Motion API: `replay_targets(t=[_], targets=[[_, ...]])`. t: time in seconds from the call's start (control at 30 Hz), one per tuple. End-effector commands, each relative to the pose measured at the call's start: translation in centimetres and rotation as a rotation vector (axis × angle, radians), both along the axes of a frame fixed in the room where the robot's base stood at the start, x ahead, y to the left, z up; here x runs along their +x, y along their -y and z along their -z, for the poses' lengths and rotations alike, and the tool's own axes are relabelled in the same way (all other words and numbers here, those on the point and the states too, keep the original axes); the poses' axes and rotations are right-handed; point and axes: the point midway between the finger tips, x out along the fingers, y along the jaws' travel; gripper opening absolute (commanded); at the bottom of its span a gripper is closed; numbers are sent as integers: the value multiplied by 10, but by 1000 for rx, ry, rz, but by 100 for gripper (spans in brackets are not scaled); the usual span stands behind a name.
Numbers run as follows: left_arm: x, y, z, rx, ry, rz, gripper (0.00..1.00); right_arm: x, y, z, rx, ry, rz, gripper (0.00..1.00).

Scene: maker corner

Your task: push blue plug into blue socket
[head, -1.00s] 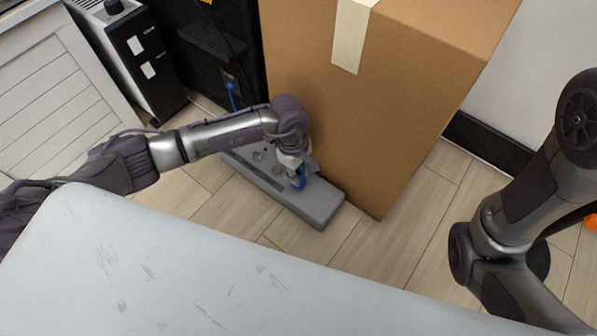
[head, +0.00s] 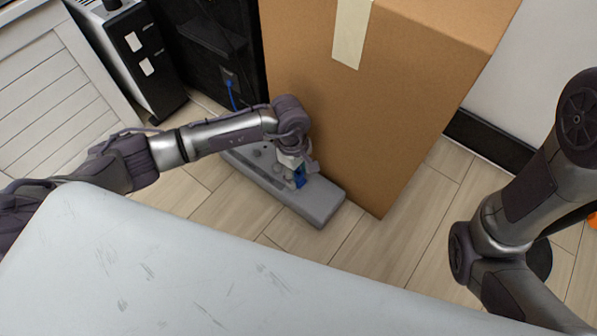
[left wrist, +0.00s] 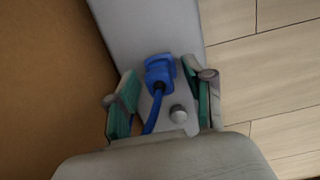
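The blue plug (left wrist: 158,74) with its blue cable (left wrist: 151,113) is at a blue socket on the grey strip (left wrist: 150,28). The plug hides most of the socket, and I cannot tell how deep it sits. My left gripper (left wrist: 160,88) is open, with its green-padded fingers on either side of the plug and gaps between. In the head view my left gripper (head: 299,172) is low over the grey strip (head: 318,205), with a blue part (head: 300,182) by its fingertips. My right gripper is not in view; only my right arm shows.
A tall cardboard box (head: 400,100) stands right behind the strip. A black cabinet (head: 205,50) with a blue cable (head: 232,95) and a black unit (head: 130,60) are at the back left. A pale tabletop (head: 200,270) fills the front. Wooden floor (head: 405,225) is clear right of the strip.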

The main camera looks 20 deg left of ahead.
Motion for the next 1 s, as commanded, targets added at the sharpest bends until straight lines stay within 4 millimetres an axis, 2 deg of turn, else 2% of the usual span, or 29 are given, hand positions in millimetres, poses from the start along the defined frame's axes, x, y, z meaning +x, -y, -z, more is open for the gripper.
replay_targets(t=[0.2, 0.33, 0.7, 0.83, 1.0], targets=[[0, 0, -1, 0, 0, 0, 52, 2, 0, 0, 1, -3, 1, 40], [1, -1, -11, -2, 2, 0, 52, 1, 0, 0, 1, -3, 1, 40], [5, -10, -85, -1, 5, 0, 52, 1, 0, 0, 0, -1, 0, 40], [6, -12, -105, 0, 4, 0, 52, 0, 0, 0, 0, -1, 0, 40], [5, -13, -118, 0, 1, 0, 52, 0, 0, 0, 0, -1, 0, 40]])
